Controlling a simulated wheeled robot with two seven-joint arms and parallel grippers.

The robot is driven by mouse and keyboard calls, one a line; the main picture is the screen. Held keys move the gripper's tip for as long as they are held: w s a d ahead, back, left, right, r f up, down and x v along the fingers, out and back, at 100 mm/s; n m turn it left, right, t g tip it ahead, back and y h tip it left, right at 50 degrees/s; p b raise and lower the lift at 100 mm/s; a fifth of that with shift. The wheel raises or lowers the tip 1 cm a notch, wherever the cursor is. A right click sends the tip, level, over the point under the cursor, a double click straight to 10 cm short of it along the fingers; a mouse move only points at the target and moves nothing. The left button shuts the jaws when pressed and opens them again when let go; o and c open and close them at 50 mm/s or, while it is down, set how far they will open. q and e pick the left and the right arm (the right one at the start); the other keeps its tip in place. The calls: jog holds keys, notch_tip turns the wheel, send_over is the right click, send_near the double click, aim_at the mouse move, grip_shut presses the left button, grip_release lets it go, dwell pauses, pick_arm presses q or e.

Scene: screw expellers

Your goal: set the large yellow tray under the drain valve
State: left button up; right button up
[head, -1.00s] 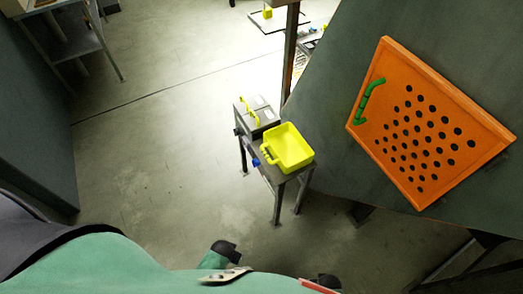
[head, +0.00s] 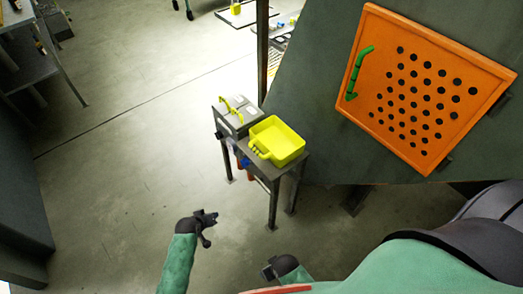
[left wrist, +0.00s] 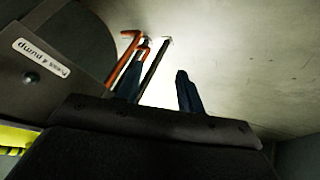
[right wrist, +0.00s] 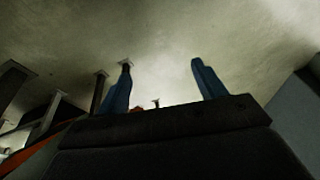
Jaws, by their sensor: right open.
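The large yellow tray (head: 285,138), a deep open box with a grip at its near-left side, sits empty on a small grey metal stand (head: 270,170). My left gripper (head: 212,218) is in front and left of the stand, lower in the picture and apart from the tray. In the left wrist view its two fingers (left wrist: 158,88) are apart with nothing between them held. My right gripper (head: 268,270) is near the bottom edge, partly hidden by my body. In the right wrist view its fingers (right wrist: 160,85) are spread and empty. I cannot make out the drain valve.
A grey box with a yellow handle (head: 232,115) shares the stand. An orange perforated panel (head: 420,90) with a green handle is on a large grey machine at right. A shelf (head: 35,50) stands at far left. The floor left of the stand is open.

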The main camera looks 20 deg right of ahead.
pick_arm(q)
jog(key=w+d+r+h+b, duration=0.2)
jog(key=w+d+r, duration=0.2)
jog(key=w+d, duration=0.1)
jog(key=n+t+h+b, duration=0.2)
jog(key=n+h, duration=0.5)
jog(key=n, duration=0.1)
send_near(257, 151)
jog(key=w+d, duration=0.1)
jog(key=d, duration=0.3)
jog(key=w+d+f, duration=0.2)
jog(key=w+d, duration=0.1)
jog(key=shift+w+d+f+p, duration=0.25)
jog(key=shift+w+p, duration=0.05)
jog(key=shift+p, duration=0.05)
jog(key=shift+w+d+f+m, duration=0.15)
jog(key=shift+w+d+m, duration=0.15)
jog(key=shift+d, duration=0.1)
jog(key=shift+s, duration=0.1)
grip_shut()
pick_arm(e)
notch_tip(257, 151, up, 24)
jog(key=w+a+y, duration=0.1)
jog(key=a, duration=0.1)
jog(key=shift+a, duration=0.2)
